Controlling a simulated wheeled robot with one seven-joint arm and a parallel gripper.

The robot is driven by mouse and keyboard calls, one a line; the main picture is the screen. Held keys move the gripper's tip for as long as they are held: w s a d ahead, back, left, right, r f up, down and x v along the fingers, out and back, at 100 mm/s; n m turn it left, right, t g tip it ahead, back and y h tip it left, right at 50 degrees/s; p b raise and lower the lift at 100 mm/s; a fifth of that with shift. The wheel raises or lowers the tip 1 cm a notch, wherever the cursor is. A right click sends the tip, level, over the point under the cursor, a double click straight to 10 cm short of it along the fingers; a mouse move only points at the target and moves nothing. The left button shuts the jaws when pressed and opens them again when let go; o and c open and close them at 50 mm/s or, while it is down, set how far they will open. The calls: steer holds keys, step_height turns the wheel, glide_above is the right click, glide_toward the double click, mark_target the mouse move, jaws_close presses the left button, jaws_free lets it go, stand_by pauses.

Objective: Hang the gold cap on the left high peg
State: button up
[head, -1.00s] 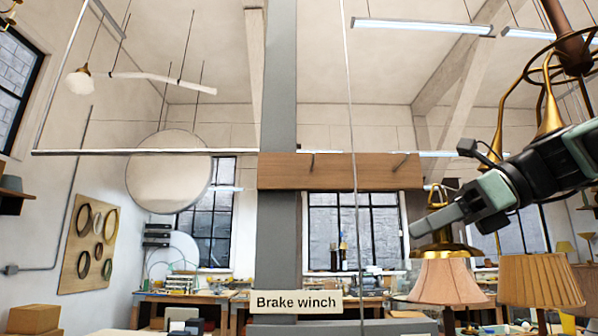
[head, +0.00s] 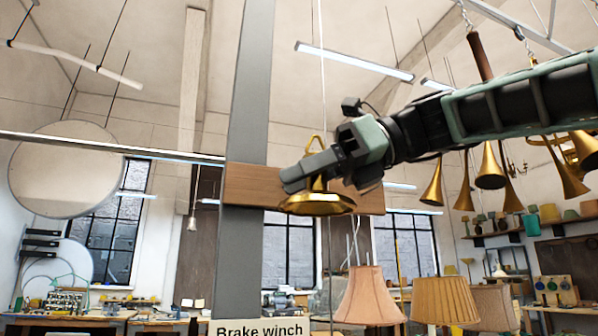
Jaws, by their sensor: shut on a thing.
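My gripper (head: 302,177) is shut on the gold cap (head: 317,204), gripping it at the stem. The cap hangs upright below the fingers, its wide rim down and its top loop (head: 315,143) showing above them. Both are in front of the wooden peg board (head: 243,184) on the grey post, and cover much of its middle. I cannot make out either peg on the board in the head view; the gripper and cap may hide them. I cannot tell how far the cap is from the board.
The grey post (head: 250,90) rises left of the gripper, and a thin cord (head: 322,70) runs down behind it. A "Brake winch" sign (head: 258,330) is below. Pink (head: 368,295) and tan (head: 445,300) lampshades stand lower right. Brass horns (head: 490,165) hang at right.

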steer(key=shift+w+a+f+p, duration=0.1)
steer(key=shift+w+a+p, duration=0.4)
steer(key=shift+w+p, duration=0.85)
steer(key=shift+w+a+f+p, duration=0.1)
steer(key=shift+w+a+p, duration=0.45)
steer(key=shift+w, duration=1.55)
steer(key=shift+w+a+p, duration=0.4)
steer(key=shift+w+p, duration=0.6)
steer(key=shift+w, duration=0.75)
steer(key=shift+r+p, duration=0.1)
steer(key=shift+p, duration=0.2)
steer(key=shift+w+f, duration=0.1)
steer(key=shift+f, duration=0.15)
steer(key=shift+f+b, duration=0.3)
steer(key=shift+f, duration=0.25)
steer(key=o, duration=1.1)
